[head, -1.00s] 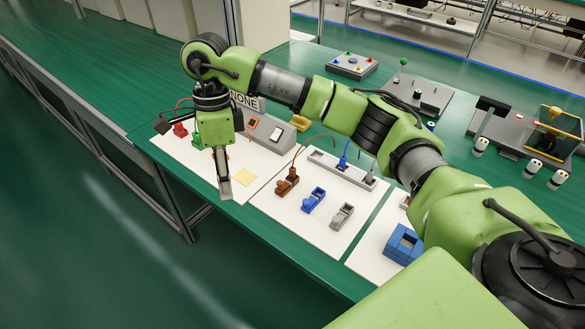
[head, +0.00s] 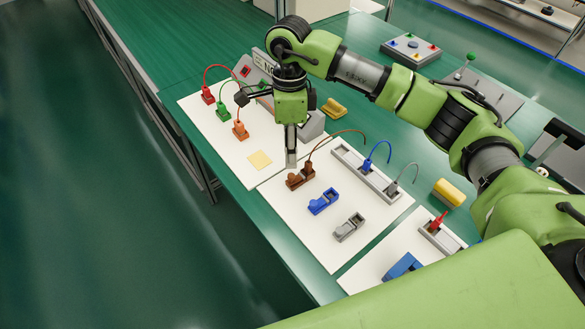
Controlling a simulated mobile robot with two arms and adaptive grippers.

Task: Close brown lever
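The brown lever (head: 300,178) is a small brown block with a brown cable, at the upper left of the middle white panel (head: 290,215). Its moving part is partly hidden, and I cannot tell how far it is tilted. My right gripper (head: 291,162) points down just above and behind the brown lever. Its fingers look pressed together into one narrow grey tip, with nothing between them. I cannot tell whether the tip touches the lever. My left gripper is out of view.
A blue lever (head: 323,201) and a grey lever (head: 349,227) sit on the same panel, with a grey socket strip (head: 365,175) behind. Red, green and orange plugs (head: 240,131) and a yellow square (head: 260,160) are on the left panel. The table's front edge runs close by.

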